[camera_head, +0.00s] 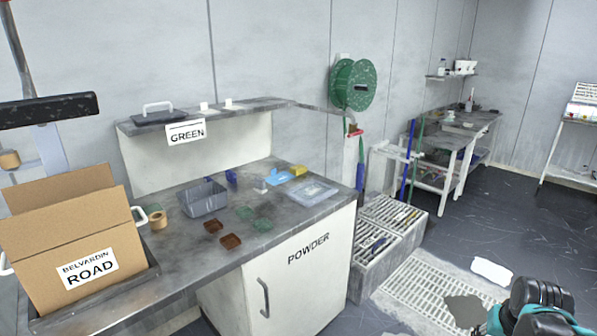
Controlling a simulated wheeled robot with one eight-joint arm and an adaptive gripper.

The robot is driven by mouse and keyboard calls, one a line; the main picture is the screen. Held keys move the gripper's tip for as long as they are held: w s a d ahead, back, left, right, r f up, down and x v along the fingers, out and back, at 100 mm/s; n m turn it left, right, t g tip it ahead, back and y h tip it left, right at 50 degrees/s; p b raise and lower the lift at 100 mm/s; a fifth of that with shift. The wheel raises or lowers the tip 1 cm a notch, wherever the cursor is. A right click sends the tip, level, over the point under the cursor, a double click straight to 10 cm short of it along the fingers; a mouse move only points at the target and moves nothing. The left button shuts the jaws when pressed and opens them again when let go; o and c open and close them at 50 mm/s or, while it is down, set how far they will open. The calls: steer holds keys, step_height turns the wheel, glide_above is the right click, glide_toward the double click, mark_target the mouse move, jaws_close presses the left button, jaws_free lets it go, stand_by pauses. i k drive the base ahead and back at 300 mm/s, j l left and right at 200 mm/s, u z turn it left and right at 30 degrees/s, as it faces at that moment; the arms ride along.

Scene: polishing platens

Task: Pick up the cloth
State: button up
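No thing is clearly recognisable as the cloth. A flat light-blue piece (273,178) lies at the back of the bench top, beside a small yellow block (298,170); it may be a cloth. A white, rounded, flat piece (492,271) lies on the floor at the right, near the grating; it may also be one. My gripper (528,316) shows in part as black and teal parts at the bottom right edge, apart from both pieces. Its fingertips are not clear, so I cannot tell its opening.
The bench (190,256) carries a cardboard box (105,235), a grey bin (203,199), small brown and green trays and a lidded clear container (305,191). Floor grating (425,290) and a dark grey patch (465,309) lie right of the cabinet. Dark floor beyond is open.

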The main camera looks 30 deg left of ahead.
mark_target(297, 170)
steer(key=u, duration=0.65)
steer(key=i+l+u, duration=0.25)
steer(key=u, duration=0.25)
steer(key=i+l+u, duration=0.2)
steer(key=u, duration=0.3)
steer(key=i+l+u, duration=0.1)
steer(key=l+u, duration=0.35)
